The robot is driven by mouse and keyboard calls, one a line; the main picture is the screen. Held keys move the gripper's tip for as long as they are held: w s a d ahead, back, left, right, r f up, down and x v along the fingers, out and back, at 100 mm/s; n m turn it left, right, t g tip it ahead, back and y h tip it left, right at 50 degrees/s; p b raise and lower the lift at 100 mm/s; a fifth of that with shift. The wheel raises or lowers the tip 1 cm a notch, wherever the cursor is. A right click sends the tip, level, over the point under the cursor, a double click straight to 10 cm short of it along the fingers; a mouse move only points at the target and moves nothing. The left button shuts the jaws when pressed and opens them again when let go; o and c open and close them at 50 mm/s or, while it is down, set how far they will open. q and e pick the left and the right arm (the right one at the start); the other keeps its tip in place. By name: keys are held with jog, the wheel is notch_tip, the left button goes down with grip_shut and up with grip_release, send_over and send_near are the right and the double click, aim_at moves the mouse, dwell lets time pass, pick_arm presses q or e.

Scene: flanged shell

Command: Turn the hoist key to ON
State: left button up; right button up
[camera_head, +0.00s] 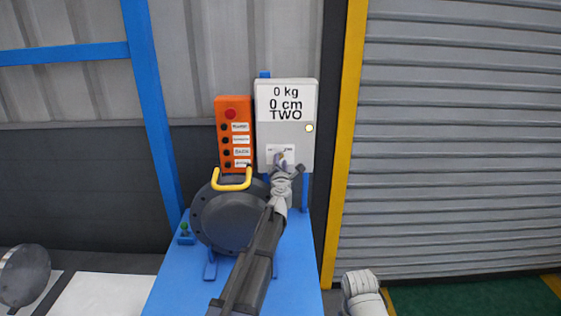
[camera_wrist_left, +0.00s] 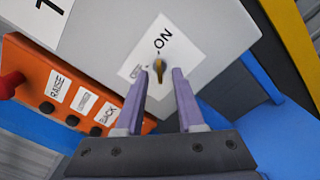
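The brass hoist key (camera_wrist_left: 159,68) sits in a white label plate (camera_wrist_left: 133,68) on the front of a light grey control box (camera_head: 312,105). The word ON shows beside the key in the left wrist view; the label's other end is partly behind a finger. The key's exact setting is hard to tell. My left gripper (camera_head: 282,162) is at the lower part of the box. Its two purple fingers (camera_wrist_left: 159,76) are apart, one on each side of the key, with visible gaps. In the head view the gripper covers most of the key.
An orange button box (camera_head: 234,110) with a red knob stands just left of the grey box. A dark round flanged shell (camera_head: 215,220) with a yellow handle (camera_head: 232,180) sits on a blue stand (camera_head: 175,280) below. A yellow post (camera_head: 345,140) and grey shutter are at right.

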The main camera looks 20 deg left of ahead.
pick_arm(q)
jog(key=v, duration=0.6)
jog(key=s+d+f+m+g+h, duration=0.25)
jog(key=s+d+m+h, duration=0.2)
jog(key=d+m, duration=0.35)
jog(key=s+d+f+m+g+h, duration=0.1)
jog(key=s+d+f+m+h, duration=0.4)
jog(key=m, duration=0.5)
jog(key=s+d+f+m+g, duration=0.2)
jog(key=s+f+m+g, duration=0.65)
jog(key=s, duration=0.35)
jog(key=s+a+f+m+g+y, duration=0.2)
jog(key=s+a+f, duration=0.15)
jog(key=s, duration=0.25)
jog(key=s+a+f+m+g+y, duration=0.2)
jog(key=s+a, duration=0.2)
jog(key=s, duration=0.3)
jog(key=s+d+m+g+y, duration=0.1)
jog(key=s+d+m, duration=0.2)
jog(key=s+d, duration=0.3)
jog(key=d, duration=0.4)
jog(key=shift+s+d+f+g+y, duration=0.15)
jog(key=shift+s+d+g+y, duration=0.05)
jog(key=shift+d+g+y, duration=0.15)
